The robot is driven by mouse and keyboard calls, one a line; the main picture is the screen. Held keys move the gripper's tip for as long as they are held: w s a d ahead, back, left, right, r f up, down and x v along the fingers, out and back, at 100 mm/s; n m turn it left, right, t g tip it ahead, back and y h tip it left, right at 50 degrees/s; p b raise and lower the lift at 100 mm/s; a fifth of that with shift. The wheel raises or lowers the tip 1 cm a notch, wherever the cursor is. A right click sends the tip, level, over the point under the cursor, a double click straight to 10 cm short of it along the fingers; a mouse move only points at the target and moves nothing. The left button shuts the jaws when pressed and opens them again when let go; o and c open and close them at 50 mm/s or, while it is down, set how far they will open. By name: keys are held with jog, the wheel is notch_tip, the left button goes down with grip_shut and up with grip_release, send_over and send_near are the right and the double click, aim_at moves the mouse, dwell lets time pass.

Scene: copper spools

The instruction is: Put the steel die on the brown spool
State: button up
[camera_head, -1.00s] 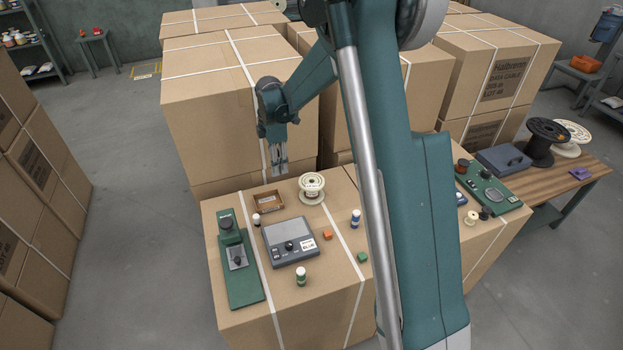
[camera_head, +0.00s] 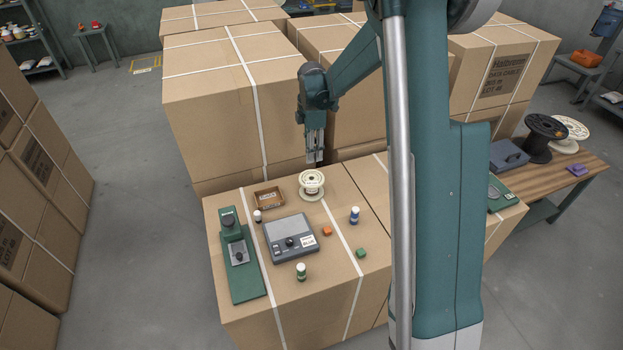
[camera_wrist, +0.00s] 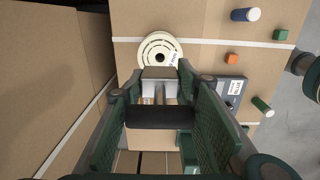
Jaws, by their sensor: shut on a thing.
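My gripper (camera_head: 316,157) is above the rear part of the near carton, just behind and above a spool (camera_head: 311,185). The spool stands upright with cream flanges and a tan-brown winding; no wholly brown spool is clearly visible. In the wrist view, the spool's round top (camera_wrist: 159,47) shows just beyond my fingertips. My gripper is shut on a small grey metallic block (camera_wrist: 158,73), which looks like the steel die. It appears apart from the spool, though the exact gap cannot be told. In the head view the die is barely discernible.
A small brown tray (camera_head: 268,198), grey scale (camera_head: 291,238) and green press (camera_head: 238,258) stand left and in front of the spool. Small bottles and orange and green blocks (camera_head: 361,253) are nearby. Tall cartons (camera_head: 235,110) rise behind. A black spool (camera_head: 546,136) stands on the right bench.

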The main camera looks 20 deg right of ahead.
jog(key=shift+f, duration=3.1)
jog(key=shift+f, duration=0.15)
jog(key=shift+f, duration=1.75)
jog(key=shift+f+b, duration=0.15)
jog(key=shift+b, duration=0.2)
jog(key=o, duration=1.3)
jog(key=shift+c, duration=0.2)
notch_tip(320, 180, up, 12)
jog(key=shift+r+p, duration=0.2)
jog(key=shift+p, duration=0.2)
